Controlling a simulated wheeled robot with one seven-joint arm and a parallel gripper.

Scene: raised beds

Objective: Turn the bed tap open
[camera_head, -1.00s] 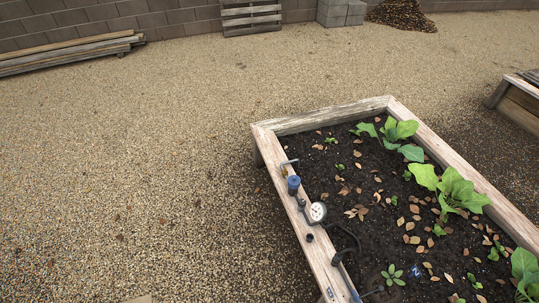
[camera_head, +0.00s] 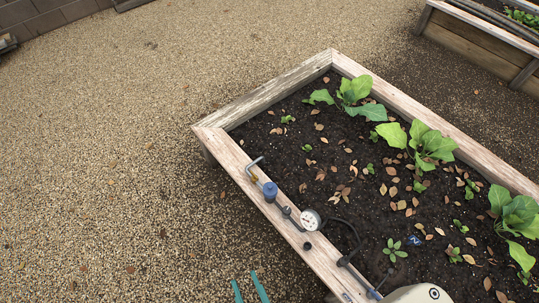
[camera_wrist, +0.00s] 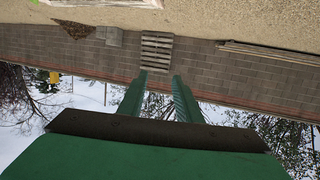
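The tap fitting sits on the near wooden rim of the raised bed (camera_head: 236,155) in the head view. It has a blue upright part (camera_head: 270,190) and, at its upper left, a bent metal piece (camera_head: 252,168). Which part turns, and whether it is open, I cannot tell. A round white dial gauge (camera_head: 310,219) is joined to it at the lower right. My gripper (camera_head: 248,287) shows as two green fingertips at the bottom edge, over the gravel, below and apart from the tap. In the wrist view my gripper (camera_wrist: 159,83) has its fingers apart with nothing between them.
A black hose (camera_head: 350,232) curves from the gauge over the soil. A thin tool with a blue end (camera_head: 374,294) lies near the bottom. Leafy plants (camera_head: 430,145) grow in the bed. Another bed (camera_head: 480,50) stands at the upper right. Open gravel (camera_head: 110,150) lies to the left.

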